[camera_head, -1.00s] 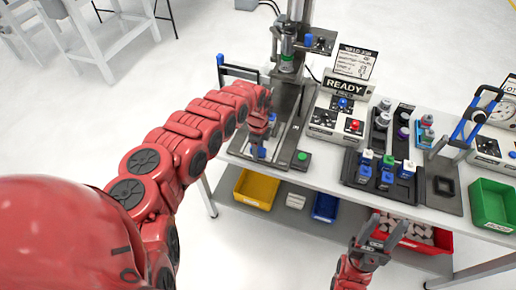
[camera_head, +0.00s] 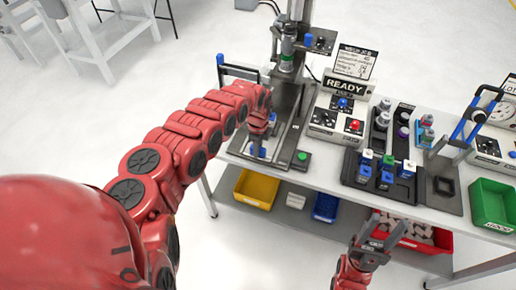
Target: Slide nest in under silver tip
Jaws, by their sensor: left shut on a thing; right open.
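The machine's silver tip (camera_head: 288,45) points down from the column at the back of the table. Below it, rails (camera_head: 287,135) run toward the table's front edge. The nest (camera_head: 258,152), with blue parts on it, sits at the front end of the rails, out in front of the tip. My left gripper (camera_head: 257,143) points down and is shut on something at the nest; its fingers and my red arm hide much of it. My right gripper (camera_head: 374,240) is open and empty in front of the table, at its front edge.
A small green-button box (camera_head: 302,158) stands close right of the rails. Behind it is a control box with a READY sign (camera_head: 345,87). A black tray (camera_head: 352,172) holds several blue-based parts. Yellow (camera_head: 256,188), blue (camera_head: 325,207) and red (camera_head: 442,240) bins sit below; a green bin (camera_head: 490,204) stands at right.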

